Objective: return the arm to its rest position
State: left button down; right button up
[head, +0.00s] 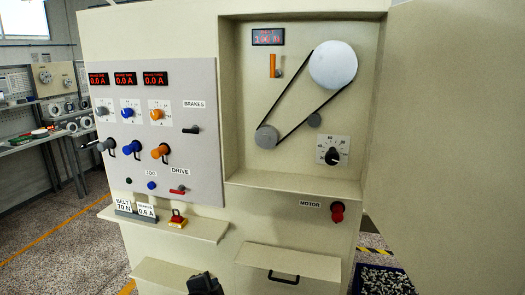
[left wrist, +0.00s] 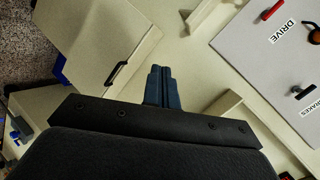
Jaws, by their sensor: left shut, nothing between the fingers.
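My left gripper (head: 205,284) shows as a dark shape at the bottom edge of the head view, in front of the lower part of the machine cabinet (head: 140,40). In the left wrist view its two dark fingers (left wrist: 160,72) are together, with nothing between them. They appear apart from the cabinet's surfaces. Most of the left arm is hidden below the head view. My right gripper is in neither view.
An open door (head: 450,150) fills the right side. Floor at left is clear.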

pick_arm(q)
jog(key=s+a+f+n+g, duration=0.35)
jog(key=s+f, duration=0.25)
jog(key=s, duration=0.4)
jog(key=s+a+f+n+g+y, duration=0.1)
jog(key=s+a+f+n+g, duration=0.1)
jog(key=s+f+n, duration=0.65)
jog(key=s+a+f+n+g, duration=0.1)
jog(key=s+a+f+g, duration=0.2)
jog(key=s, duration=1)
notch_tip(320, 180, down, 27)
jog(key=w+d+g, duration=0.1)
jog(key=w+d, duration=0.1)
jog(key=s+f, duration=0.4)
jog(key=f, duration=0.7)
jog(key=s+f+g, duration=0.1)
jog(key=s+f, duration=0.3)
jog(key=f, duration=0.8)
jog(key=shift+d+f+m+b, duration=0.15)
jog(key=shift+d+m+b, duration=0.1)
jog(key=shift+m+b, duration=0.05)
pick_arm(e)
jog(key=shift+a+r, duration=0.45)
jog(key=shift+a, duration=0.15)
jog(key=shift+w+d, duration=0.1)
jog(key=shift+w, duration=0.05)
